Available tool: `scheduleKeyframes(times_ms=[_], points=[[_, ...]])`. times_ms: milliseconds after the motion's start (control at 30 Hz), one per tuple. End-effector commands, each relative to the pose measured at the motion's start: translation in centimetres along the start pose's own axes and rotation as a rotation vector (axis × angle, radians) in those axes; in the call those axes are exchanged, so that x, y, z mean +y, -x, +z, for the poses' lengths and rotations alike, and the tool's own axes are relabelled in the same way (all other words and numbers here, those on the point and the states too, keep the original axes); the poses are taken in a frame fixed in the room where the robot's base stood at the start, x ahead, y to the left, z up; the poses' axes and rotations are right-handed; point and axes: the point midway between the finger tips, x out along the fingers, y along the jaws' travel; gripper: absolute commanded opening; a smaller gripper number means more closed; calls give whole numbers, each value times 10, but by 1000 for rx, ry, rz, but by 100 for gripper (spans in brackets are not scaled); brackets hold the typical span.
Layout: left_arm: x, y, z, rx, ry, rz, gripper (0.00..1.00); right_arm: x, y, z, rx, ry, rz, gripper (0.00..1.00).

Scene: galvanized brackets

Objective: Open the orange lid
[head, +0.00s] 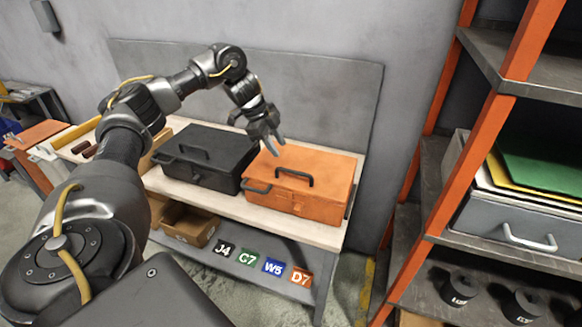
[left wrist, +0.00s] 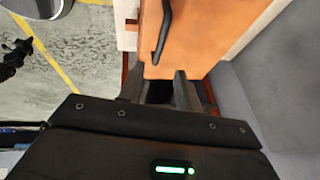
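The orange box (head: 318,207) stands on the workbench with its orange lid (head: 305,165) shut. A black handle (head: 294,176) is on the lid, and another black handle (head: 257,187) is at the box's left front. My left gripper (head: 277,146) is above the back left part of the lid, apart from both handles. In the left wrist view the orange lid (left wrist: 195,40) and a black handle (left wrist: 163,35) lie beyond the fingers of my left gripper (left wrist: 159,82). The fingers are apart with nothing between them. A dark shape at that view's left edge may be my right gripper, its fingers unclear.
A black box (head: 205,155) stands close to the left of the orange one on the workbench (head: 335,236). A grey back panel (head: 330,105) rises behind. An orange-framed shelf (head: 480,130) stands to the right. Cardboard bins (head: 190,225) sit below.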

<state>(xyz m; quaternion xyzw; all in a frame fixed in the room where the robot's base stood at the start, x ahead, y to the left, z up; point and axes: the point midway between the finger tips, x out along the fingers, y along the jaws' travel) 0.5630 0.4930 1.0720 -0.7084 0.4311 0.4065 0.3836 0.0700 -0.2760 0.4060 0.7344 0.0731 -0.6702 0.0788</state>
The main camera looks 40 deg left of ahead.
Motion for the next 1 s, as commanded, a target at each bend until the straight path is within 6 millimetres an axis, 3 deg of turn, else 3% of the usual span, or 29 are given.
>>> scheduleKeyframes(times_ms=[500, 700, 967, 1000], points=[[0, -86, -1, 0, -1, 3, 34, 0, 14, -1, 0, 0, -1, 0], [0, -99, 0, 0, -1, 0, 34, -1, 16, -1, 1, 0, -2, 0], [0, -100, 0, 1, -2, -1, 34, -2, 16, -2, 1, -1, -3, 0], [0, -100, 0, 0, -2, -1, 30, -2, 16, -2, 1, -1, -3, 0]])
